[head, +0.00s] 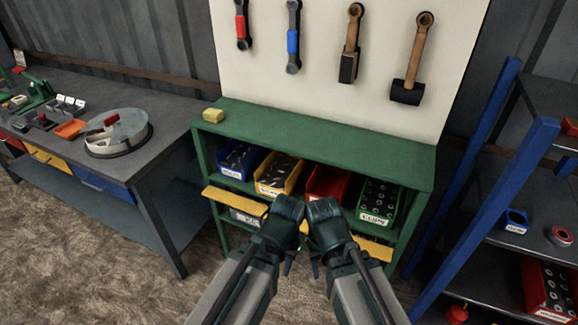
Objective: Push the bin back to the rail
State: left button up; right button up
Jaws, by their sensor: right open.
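Several open bins stand in a row on the upper shelf of a green rack: a blue bin (230,172), a yellow bin (268,190), a red bin (340,180) and a green bin (377,219). The red bin's front is hidden behind my grippers. A yellow rail (233,201) runs across the rack's front below the bins, its middle covered by my grippers. My left gripper (289,208) and right gripper (324,211) are side by side in front of the red bin. The right one is open. The left one's jaws cannot be made out. Contact with a bin cannot be told.
A yellow block (213,115) lies on the rack's green top (320,140). Tools hang on the white board above. A grey workbench (170,140) stands left, and a blue-posted shelf (487,180) stands close on the right. Floor (90,270) is clear at front left.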

aim_at(281, 172)
jog(key=i+j, duration=0.7)
jog(key=j, duration=0.15)
jog(key=z, duration=0.05)
